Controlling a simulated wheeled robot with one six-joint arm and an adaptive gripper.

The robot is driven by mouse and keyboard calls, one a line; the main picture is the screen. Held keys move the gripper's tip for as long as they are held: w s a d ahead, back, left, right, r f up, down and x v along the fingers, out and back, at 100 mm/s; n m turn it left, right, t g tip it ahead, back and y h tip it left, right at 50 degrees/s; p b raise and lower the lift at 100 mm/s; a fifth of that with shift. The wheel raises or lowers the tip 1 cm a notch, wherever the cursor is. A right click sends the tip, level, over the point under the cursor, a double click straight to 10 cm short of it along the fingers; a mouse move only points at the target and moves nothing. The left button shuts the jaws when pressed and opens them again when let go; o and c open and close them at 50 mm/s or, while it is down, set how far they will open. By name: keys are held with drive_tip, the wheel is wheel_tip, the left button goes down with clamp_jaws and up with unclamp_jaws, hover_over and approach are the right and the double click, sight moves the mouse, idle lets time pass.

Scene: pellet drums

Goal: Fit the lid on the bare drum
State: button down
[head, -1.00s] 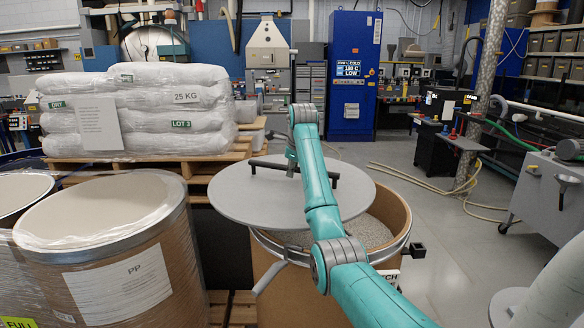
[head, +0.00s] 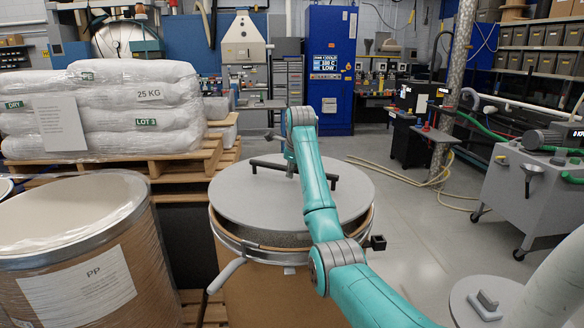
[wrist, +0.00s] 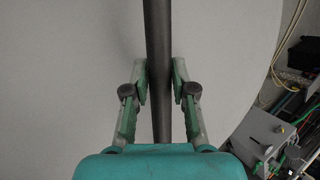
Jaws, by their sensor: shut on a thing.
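The lid (head: 240,200) is a flat grey disc with a dark bar handle (head: 265,162) across its top. My gripper (wrist: 160,85) is shut on the handle, one finger each side of the bar; in the head view my arm partly hides it. The bare drum (head: 262,290) is brown with a metal ring around its top and a lever (head: 226,275) hanging out at front left. The lid is over the drum's mouth. A strip of the inside shows below the lid's near edge, so the lid looks held above the rim. The far rim is hidden.
A wrapped drum (head: 75,240) labelled PP stands close at left. White sacks (head: 100,105) lie on a wooden pallet (head: 195,165) behind it. A round grey top with a small handle (head: 487,300) is at lower right. Floor (head: 430,235) right of the drum is clear.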

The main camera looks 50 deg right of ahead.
sight(292, 182)
drive_tip(key=shift+w+f, duration=0.1)
drive_tip(key=shift+f, duration=1.8)
drive_tip(key=shift+f, duration=0.6)
idle(0.6)
drive_tip(key=c, duration=0.9)
unclamp_jaws()
drive_tip(key=shift+o, duration=1.3)
drive_tip(key=shift+a+f, duration=0.1)
drive_tip(key=shift+f, duration=0.15)
drive_tip(key=shift+o, duration=1.3)
drive_tip(key=shift+r, duration=0.2)
drive_tip(key=shift+r, duration=3.4)
